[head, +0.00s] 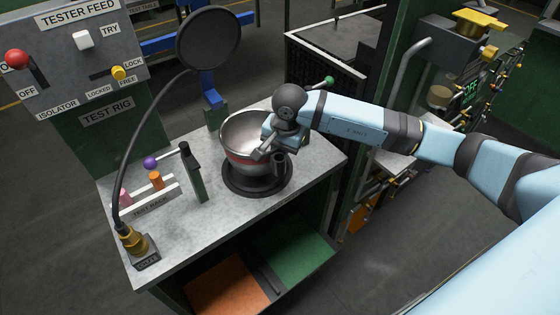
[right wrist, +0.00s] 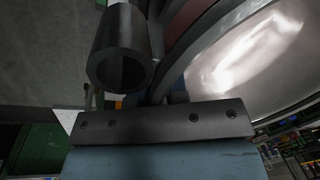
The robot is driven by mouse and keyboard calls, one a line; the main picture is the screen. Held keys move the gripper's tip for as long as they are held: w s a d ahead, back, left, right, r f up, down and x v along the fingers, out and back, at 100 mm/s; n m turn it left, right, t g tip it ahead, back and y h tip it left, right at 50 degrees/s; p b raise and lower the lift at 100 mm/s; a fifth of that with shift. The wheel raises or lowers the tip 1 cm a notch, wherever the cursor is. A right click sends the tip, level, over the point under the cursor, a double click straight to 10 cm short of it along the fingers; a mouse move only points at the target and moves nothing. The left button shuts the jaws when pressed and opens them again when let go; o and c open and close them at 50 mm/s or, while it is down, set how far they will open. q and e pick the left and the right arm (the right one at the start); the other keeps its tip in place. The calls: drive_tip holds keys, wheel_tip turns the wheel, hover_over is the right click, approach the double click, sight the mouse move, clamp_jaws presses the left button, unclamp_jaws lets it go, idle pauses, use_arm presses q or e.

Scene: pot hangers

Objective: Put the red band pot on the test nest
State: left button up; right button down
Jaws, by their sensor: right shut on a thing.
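The red band pot (head: 243,131) is a shiny steel bowl with a red band round its outside. In the head view it is over the test nest (head: 230,184), a black round base on the grey bench. I cannot tell whether the pot rests fully on it. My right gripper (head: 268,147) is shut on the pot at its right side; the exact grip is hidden. The right wrist view shows the pot's curved wall (right wrist: 255,60) close by, with a dark tube (right wrist: 121,55) beside it. My left gripper is not in view.
The test rack (head: 153,202) with coloured pegs stands left on the bench (head: 170,255). A black round disc (head: 208,37) on a bent hose rises from a brass fitting (head: 133,241). A dark post (head: 194,175) stands left of the nest. The bench's front edge is clear.

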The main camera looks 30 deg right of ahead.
drive_tip(key=shift+f, duration=2.15)
drive_tip(key=shift+f, duration=0.15)
drive_tip(key=c, duration=1.1)
unclamp_jaws()
drive_tip(key=shift+c, duration=0.2)
